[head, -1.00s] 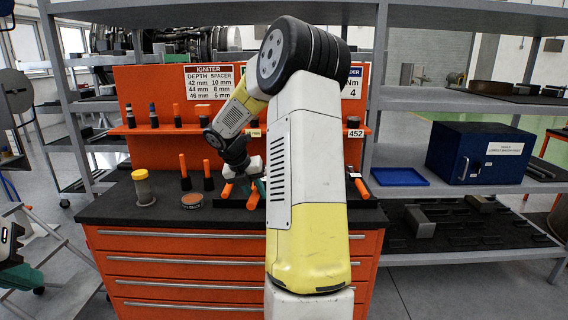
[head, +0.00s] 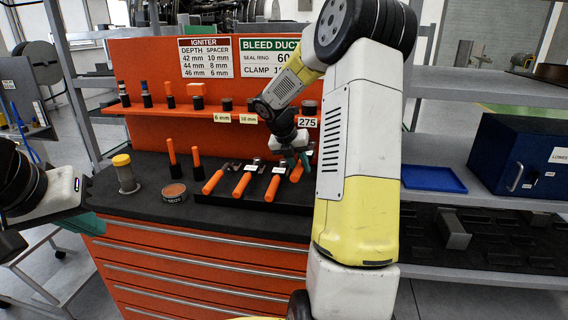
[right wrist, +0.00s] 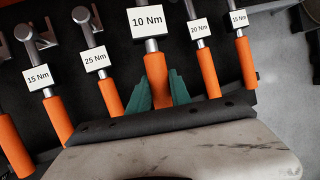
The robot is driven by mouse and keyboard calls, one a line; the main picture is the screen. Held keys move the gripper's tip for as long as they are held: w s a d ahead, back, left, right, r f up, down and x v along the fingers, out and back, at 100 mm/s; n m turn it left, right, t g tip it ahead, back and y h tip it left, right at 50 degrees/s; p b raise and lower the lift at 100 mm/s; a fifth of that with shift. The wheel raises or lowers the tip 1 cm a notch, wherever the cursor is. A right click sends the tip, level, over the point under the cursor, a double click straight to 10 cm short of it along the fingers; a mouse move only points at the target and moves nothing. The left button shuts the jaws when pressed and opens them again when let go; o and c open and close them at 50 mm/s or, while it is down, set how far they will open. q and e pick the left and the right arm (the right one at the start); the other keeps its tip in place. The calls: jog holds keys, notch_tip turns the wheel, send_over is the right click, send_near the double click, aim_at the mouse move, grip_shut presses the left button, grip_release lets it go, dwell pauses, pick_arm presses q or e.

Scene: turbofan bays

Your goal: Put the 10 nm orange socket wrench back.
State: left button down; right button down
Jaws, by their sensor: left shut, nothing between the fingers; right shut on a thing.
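The 10 Nm wrench (right wrist: 155,75) has an orange handle, a metal shaft and a white label. My right gripper (right wrist: 158,92) is shut on its handle with teal fingers. It looks larger than its neighbours in the right wrist view, so it seems held above them, between the 25 Nm wrench (right wrist: 99,70) and a 20 Nm wrench (right wrist: 201,45). In the head view my right gripper (head: 292,157) is over the right part of the wrench row, partly behind my arm. My left gripper (head: 86,224) is shut and empty left of the bench; its fingers show only partly.
Two 15 Nm wrenches (right wrist: 40,85) (right wrist: 241,35) flank the row. The black bench top (head: 140,210) holds a yellow-capped jar (head: 126,174) and a round tin (head: 174,191). A shelf (head: 215,110) with small parts runs above. A blue tray (head: 432,178) and blue case (head: 520,155) are right.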

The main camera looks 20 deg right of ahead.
jog(key=shift+r, duration=0.2)
jog(key=shift+a+f, duration=0.1)
jog(key=shift+f, duration=3.9)
jog(key=c, duration=1.1)
grip_release()
jog(key=shift+s, duration=0.1)
jog(key=v, duration=0.7)
jog(key=shift+a+r, duration=0.25)
jog(key=shift+r, duration=0.05)
